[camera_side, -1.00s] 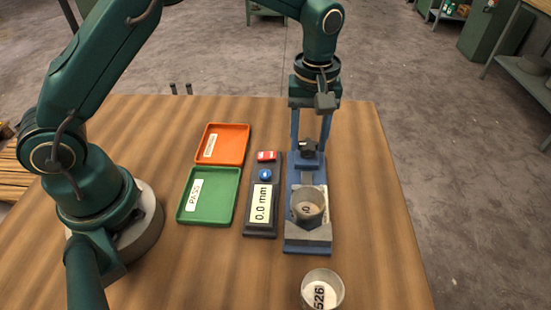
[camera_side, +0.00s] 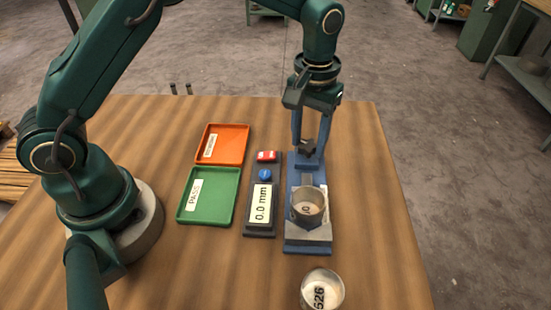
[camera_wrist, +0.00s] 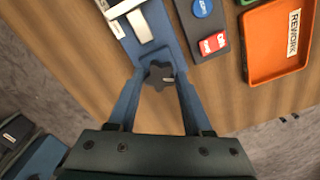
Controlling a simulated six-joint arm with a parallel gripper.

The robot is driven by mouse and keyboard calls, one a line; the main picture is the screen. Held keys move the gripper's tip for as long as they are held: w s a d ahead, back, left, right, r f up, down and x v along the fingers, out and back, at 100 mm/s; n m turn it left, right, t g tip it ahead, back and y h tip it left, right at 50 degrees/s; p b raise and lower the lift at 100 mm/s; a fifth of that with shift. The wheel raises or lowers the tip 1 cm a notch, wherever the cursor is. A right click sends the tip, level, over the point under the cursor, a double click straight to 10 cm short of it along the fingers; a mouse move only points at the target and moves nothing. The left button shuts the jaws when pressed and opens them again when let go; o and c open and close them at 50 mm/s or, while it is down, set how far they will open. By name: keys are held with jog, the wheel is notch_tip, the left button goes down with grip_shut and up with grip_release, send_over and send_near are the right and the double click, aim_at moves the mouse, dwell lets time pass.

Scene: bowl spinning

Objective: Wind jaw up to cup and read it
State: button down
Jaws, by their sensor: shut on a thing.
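My gripper (camera_side: 308,146) points down over the far end of the blue vise (camera_side: 293,245) and is shut on its dark knob (camera_side: 306,147). In the wrist view my fingers close around the lobed knob (camera_wrist: 158,77). A metal cup (camera_side: 308,205) marked 0 sits in the grey jaws at the vise's near end. I cannot tell whether the moving jaw touches the cup. The readout (camera_side: 262,204) left of the vise shows 0.0 mm. A blue button (camera_side: 265,174) and a red button (camera_side: 267,156) sit above the readout.
A second cup (camera_side: 322,290) marked 626 or similar stands in front of the vise. A green PASS tray (camera_side: 230,205) and an orange REWORK tray (camera_side: 235,140) lie left of the readout. The table right of the vise is clear.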

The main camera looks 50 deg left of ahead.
jog(key=m, duration=1.1)
jog(key=shift+m, duration=0.4)
jog(key=m, duration=0.6)
jog(key=shift+r, duration=0.1)
jog(key=m, duration=0.6)
dwell(0.8)
jog(key=shift+c, duration=1.6)
grip_release()
